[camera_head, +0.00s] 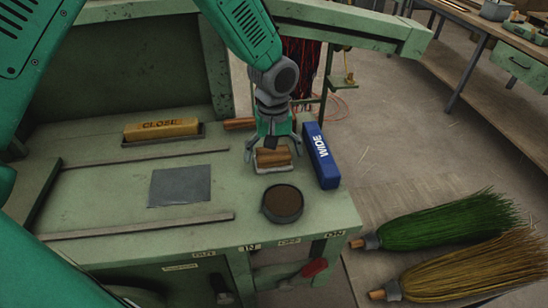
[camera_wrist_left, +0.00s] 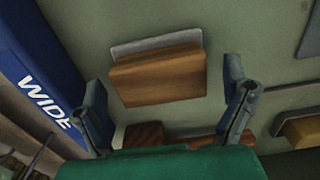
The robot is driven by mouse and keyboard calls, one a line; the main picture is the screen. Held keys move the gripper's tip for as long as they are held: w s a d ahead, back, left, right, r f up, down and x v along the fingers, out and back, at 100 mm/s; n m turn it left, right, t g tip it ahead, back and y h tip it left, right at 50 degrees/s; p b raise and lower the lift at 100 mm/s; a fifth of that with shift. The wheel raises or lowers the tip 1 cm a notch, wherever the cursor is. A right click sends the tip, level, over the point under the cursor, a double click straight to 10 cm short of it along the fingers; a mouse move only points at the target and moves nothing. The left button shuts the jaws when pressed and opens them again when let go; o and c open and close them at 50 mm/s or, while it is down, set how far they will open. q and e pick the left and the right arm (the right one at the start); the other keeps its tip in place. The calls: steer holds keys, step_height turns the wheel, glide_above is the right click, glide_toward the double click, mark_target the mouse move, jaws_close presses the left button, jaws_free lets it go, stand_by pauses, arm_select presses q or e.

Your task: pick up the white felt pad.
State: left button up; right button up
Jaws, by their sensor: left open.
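A pale, whitish pad shows at the edge of a brown wooden block on the green bench; it looks like the white felt pad (camera_wrist_left: 155,43). In the wrist view the wooden block (camera_wrist_left: 158,78) covers most of it. In the head view the block (camera_head: 272,156) and the pale pad edge (camera_head: 277,168) are right below my left gripper (camera_head: 272,148). My left gripper is open, pointing down, with one finger on each side of the block, apart from it in the wrist view. Whether block and pad are joined cannot be told. My right gripper is not seen.
A blue box marked WIDE (camera_head: 320,155) stands close to the right. A round dark tin (camera_head: 282,204) is in front. A yellow block (camera_head: 160,129) and a grey sheet (camera_head: 180,185) lie left. More wood pieces (camera_head: 240,123) lie behind. Brooms (camera_head: 440,225) lie on the floor.

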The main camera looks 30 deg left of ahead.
arm_select(q)
steer(key=c, duration=1.3)
steer(key=shift+o, duration=0.2)
steer(key=shift+r, duration=0.1)
step_height(320, 180, up, 10)
steer(key=shift+o, duration=0.8)
